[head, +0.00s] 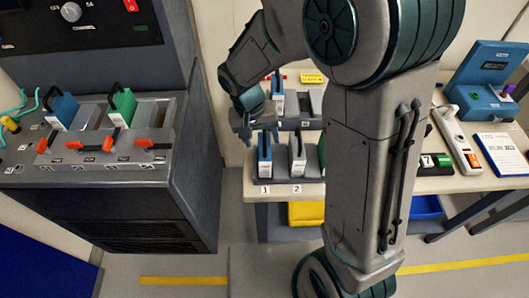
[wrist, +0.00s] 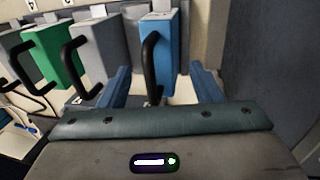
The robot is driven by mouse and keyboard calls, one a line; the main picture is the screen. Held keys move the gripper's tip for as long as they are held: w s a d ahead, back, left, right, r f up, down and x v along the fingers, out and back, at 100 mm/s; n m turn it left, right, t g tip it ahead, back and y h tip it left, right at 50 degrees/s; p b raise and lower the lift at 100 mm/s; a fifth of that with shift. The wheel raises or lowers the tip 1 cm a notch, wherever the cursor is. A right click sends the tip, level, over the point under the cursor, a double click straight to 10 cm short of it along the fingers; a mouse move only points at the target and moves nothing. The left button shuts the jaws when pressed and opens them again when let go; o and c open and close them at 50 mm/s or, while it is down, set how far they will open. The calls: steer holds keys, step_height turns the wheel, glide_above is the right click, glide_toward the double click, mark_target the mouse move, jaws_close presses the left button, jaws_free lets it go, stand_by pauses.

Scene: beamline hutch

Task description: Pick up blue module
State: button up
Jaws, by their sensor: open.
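A blue module (head: 264,158) stands upright in the holder position labelled 1 on the table. In the wrist view the blue module (wrist: 174,42) has a black handle (wrist: 151,65) facing me. My gripper (head: 259,131) is pointed down just above the module in the head view. In the wrist view my gripper (wrist: 163,80) is open, with one blue finger on each side of the handle. I cannot tell whether the fingers touch the module. Other blue modules stand in the rear holder (head: 277,88) and in the left console (head: 62,109).
A grey module (head: 297,156) stands beside it at label 2, with a green module (wrist: 56,54) beyond. The console (head: 108,172) holds modules and orange levers. A yellow bin (head: 306,214) sits under the table. A blue device (head: 487,75) and a white handheld (head: 457,140) are at right.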

steer(key=shift+d+f, duration=0.25)
steer(key=shift+f, duration=0.9)
steer(key=c, duration=1.2)
steer(key=shift+o, duration=0.2)
steer(key=shift+r, duration=0.1)
